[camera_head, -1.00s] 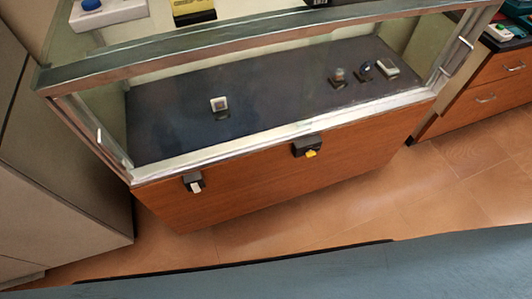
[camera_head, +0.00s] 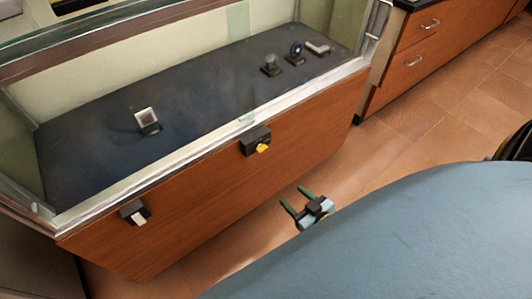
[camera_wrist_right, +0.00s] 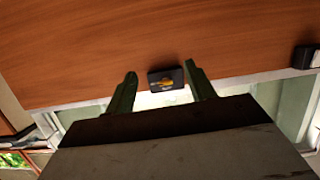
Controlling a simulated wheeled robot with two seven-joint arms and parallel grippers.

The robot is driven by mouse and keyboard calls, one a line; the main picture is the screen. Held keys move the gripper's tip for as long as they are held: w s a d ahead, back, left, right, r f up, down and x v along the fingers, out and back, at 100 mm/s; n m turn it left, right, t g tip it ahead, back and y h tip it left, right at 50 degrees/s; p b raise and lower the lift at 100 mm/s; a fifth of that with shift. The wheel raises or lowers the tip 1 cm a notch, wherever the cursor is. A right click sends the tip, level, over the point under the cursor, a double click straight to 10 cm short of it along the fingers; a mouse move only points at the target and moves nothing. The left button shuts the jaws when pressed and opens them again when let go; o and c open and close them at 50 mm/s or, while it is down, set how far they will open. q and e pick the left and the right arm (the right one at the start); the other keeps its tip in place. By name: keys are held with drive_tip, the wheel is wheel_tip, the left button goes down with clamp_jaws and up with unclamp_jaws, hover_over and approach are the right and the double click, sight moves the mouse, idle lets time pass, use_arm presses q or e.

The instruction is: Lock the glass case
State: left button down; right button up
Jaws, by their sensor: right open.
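The glass case (camera_head: 196,166) has glass sides above a brown wooden front panel. A black lock with a yellow knob or key (camera_head: 260,147) is fixed near the panel's top edge. It also shows between my fingers in the wrist view, as a black block with a yellow part (camera_wrist_right: 167,80). A second black block with a white part (camera_head: 134,213) sits further left on the panel. My right gripper (camera_head: 292,197) has green fingers, open and empty. It is below and right of the yellow lock in the head view, apart from it. My left gripper is not in view.
Several small displayed items stand on the dark case floor, among them a framed piece (camera_head: 147,120) and a round item (camera_head: 296,51). Brown drawers (camera_head: 435,50) stand at the right. The tiled floor (camera_head: 410,125) between them and me is clear.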

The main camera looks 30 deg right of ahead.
wheel_tip(320, 180, up, 5)
drive_tip(key=w+t+b, duration=0.2)
drive_tip(key=t, duration=0.1)
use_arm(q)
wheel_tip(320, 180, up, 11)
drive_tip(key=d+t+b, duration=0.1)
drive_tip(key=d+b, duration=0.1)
use_arm(e)
approach(261, 148)
drive_tip(key=w, duration=0.3)
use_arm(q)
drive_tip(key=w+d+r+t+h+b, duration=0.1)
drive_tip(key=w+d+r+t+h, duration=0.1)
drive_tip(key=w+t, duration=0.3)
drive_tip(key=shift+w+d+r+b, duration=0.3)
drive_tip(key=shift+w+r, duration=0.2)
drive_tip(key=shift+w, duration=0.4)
use_arm(e)
drive_tip(key=shift+w+a+f, duration=0.1)
drive_tip(key=shift+w+f, duration=0.1)
drive_tip(key=shift+w, duration=1)
drive_tip(key=shift+w+f, duration=0.2)
drive_tip(key=shift+w, duration=1)
drive_tip(key=shift+c, duration=0.4)
